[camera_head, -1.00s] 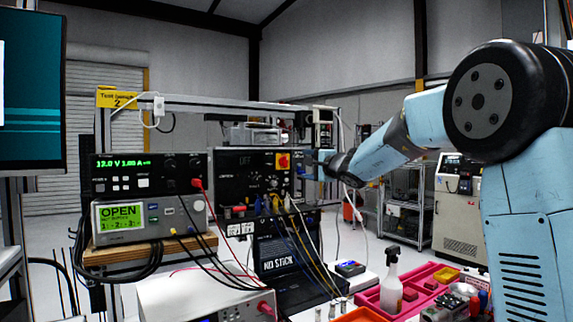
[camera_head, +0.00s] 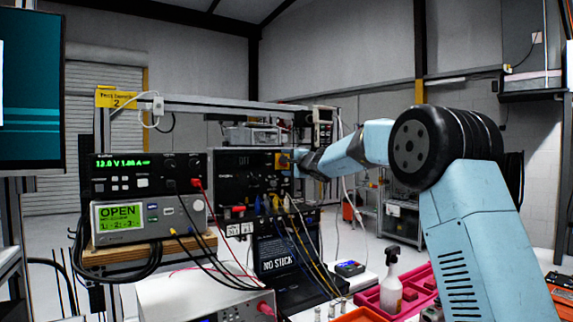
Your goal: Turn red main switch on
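The red main switch on its yellow plate (camera_head: 281,163) sits at the upper right of the black control panel (camera_head: 235,180). Only part of the plate shows, as my gripper (camera_head: 290,160) covers most of the switch. My gripper is at the switch, at the end of my blue arm reaching in from the right. Its fingers are too small and dark to tell if they are open, shut, or touching the switch. The panel's small display (camera_head: 245,161) looks dark.
A power supply (camera_head: 135,174) and a meter reading OPEN (camera_head: 150,218) stand left of the panel. Several cables hang below it. A spray bottle (camera_head: 391,283) and pink trays (camera_head: 425,275) are on the bench at the right.

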